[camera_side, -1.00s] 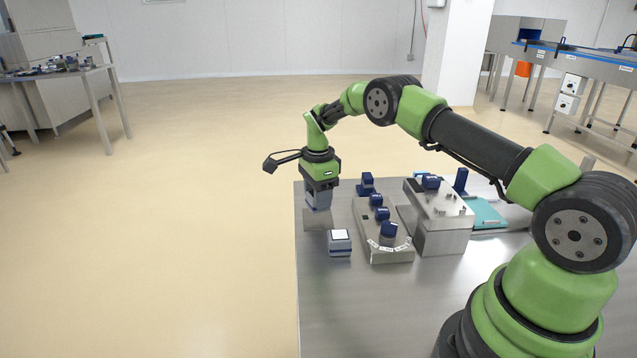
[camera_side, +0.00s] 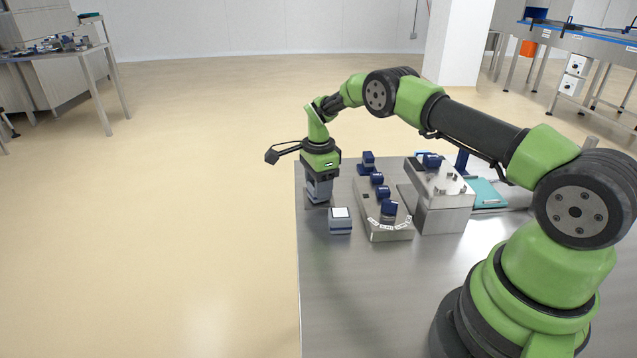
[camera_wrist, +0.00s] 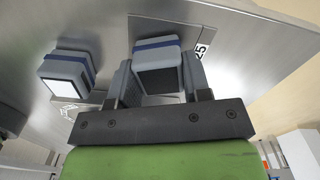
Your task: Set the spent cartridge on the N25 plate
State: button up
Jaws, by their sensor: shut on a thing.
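My gripper (camera_wrist: 160,85) is shut on a grey cartridge with a blue band (camera_wrist: 157,58), seen between the fingers in the wrist view. In the side view the held cartridge (camera_side: 319,192) is upright under my gripper (camera_side: 320,183), low over the table's far left corner. The N25 plate (camera_wrist: 148,27) is a flat metal plate under it. Its label (camera_wrist: 202,50) shows "25" beside the right finger. In the side view only a sliver of the plate (camera_side: 309,206) shows. I cannot tell whether the cartridge touches the plate.
A second grey cartridge with a white top (camera_side: 340,221) stands just nearer; it is left of the gripper in the wrist view (camera_wrist: 66,72). A metal block with several blue knobs (camera_side: 385,230) and a larger machine (camera_side: 445,210) stand to the right. The table front is clear.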

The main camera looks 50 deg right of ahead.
jog(key=shift+f, duration=0.1)
jog(key=o, duration=1.1)
jog(key=shift+c, duration=0.2)
jog(key=shift+r, duration=4)
jog(key=s+a+r+n+t, duration=0.2)
jog(key=s+a+r+n, duration=0.2)
jog(key=r, duration=0.6)
jog(key=s+a+r+n+t, duration=0.1)
jog(key=s+a+r+n, duration=0.3)
jog(key=r, duration=0.5)
jog(key=s+a+n+t, duration=0.1)
jog(key=s+a+n, duration=0.1)
jog(key=s, duration=0.4)
jog(key=s+a+r+n+t+y, duration=0.1)
jog(key=s+a+n, duration=0.1)
jog(key=s+n, duration=0.3)
jog(key=s+a+r+n+t+y, duration=0.1)
jog(key=s+n, duration=0.3)
jog(key=s, duration=0.5)
jog(key=shift+a+r+t, duration=0.15)
jog(key=shift+a+t, duration=0.45)
jog(key=shift+a, duration=0.25)
